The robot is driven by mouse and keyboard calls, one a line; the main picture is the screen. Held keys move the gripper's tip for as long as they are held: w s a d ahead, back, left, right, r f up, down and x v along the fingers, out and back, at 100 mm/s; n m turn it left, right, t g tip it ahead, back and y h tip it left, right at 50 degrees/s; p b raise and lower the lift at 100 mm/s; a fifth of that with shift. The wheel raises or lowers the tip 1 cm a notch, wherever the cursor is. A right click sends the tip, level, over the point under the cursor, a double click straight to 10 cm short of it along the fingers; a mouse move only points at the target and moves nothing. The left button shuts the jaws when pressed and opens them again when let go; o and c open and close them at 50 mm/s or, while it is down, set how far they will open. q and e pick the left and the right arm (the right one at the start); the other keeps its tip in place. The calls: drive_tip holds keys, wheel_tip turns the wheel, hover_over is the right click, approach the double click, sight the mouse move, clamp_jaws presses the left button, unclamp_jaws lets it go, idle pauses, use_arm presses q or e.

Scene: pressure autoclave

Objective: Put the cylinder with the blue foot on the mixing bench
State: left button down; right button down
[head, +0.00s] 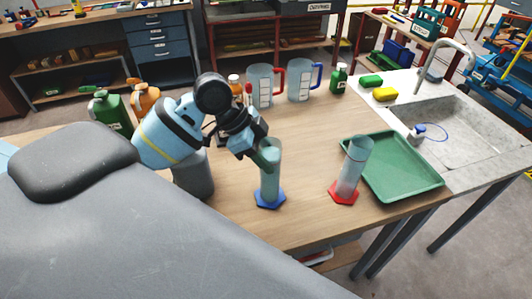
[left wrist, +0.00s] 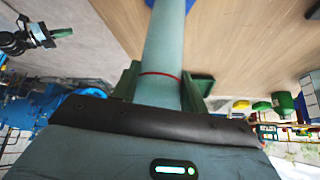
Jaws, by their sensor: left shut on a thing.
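The clear cylinder with the blue foot (head: 270,187) is upright at the wooden bench (head: 305,222), near its front edge. Its foot looks to be at the bench top; I cannot tell whether it touches. My left gripper (head: 262,152) is shut on its upper part. In the left wrist view the cylinder (left wrist: 166,45), with a red ring around it, runs between the green fingers. A dark gripper with a green finger, which looks like my right one (left wrist: 50,35), shows small at the upper left there; its jaw state is unclear.
A cylinder with a red foot (head: 345,192) and a green tray (head: 428,186) stand to the right. Two jugs with red (head: 262,88) and blue (head: 301,84) handles stand behind. A sink (head: 465,128) is at the far right. Bench between the cylinders is clear.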

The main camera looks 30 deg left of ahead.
use_arm(q)
drive_tip(key=c, duration=0.8)
unclamp_jaws()
drive_tip(key=shift+w, duration=0.1)
drive_tip(key=shift+o, duration=0.2)
drive_tip(key=v, duration=1.2)
